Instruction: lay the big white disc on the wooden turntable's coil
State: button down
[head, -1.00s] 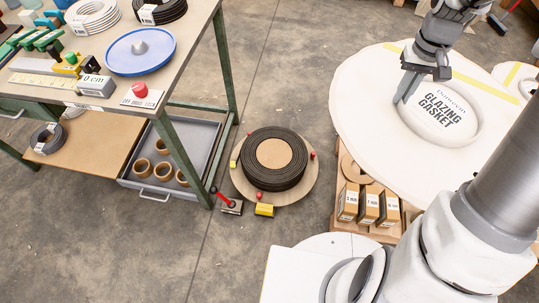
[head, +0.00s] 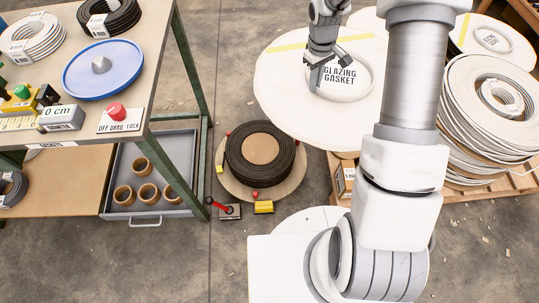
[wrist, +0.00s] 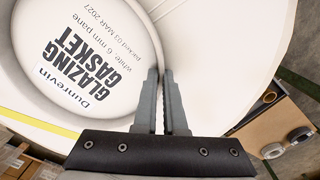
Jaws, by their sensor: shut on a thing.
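The big white disc (head: 285,105) has a yellow stripe and a raised ring around a "Glazing Gasket" label. My gripper (head: 316,84) is shut on the ring's left side in the head view. In the wrist view my fingertips (wrist: 165,72) grip the rim beside the label, and the white disc (wrist: 225,45) fills much of the picture. The wooden turntable (head: 228,184) is on the floor, left of and nearer than the disc. A black coil (head: 238,150) with a round tan centre lies on it. The disc's near-left edge comes close to the turntable's far-right side in the picture.
A green-legged bench (head: 185,60) stands left, with a grey drawer (head: 170,145) below. A red-handled pedal (head: 228,211) and a yellow block (head: 264,207) sit at the turntable's near side. A pallet (head: 520,183) with stacked white coils (head: 460,115) is at right.

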jog(key=a+f+n+b, duration=0.3)
jog(key=a+f+n, duration=0.1)
jog(key=f, duration=1)
jog(key=s+a+f+n+b, duration=0.1)
jog(key=a+f+n+b, duration=0.2)
jog(key=f, duration=1.1)
jog(key=s+a+f+n+b, duration=0.1)
jog(key=a+f+n+b, duration=0.2)
jog(key=f, duration=1.1)
jog(key=shift+s+a+n, duration=0.15)
jog(key=shift+a+n, duration=0.5)
jog(key=shift+a, duration=0.05)
jog(key=shift+s+a+n, duration=0.1)
jog(key=shift+a+n, duration=0.55)
jog(key=shift+a, duration=0.05)
jog(key=shift+f, duration=1.75)
jog(key=shift+f, duration=0.7)
jog(key=shift+c, duration=2.2)
grip_release()
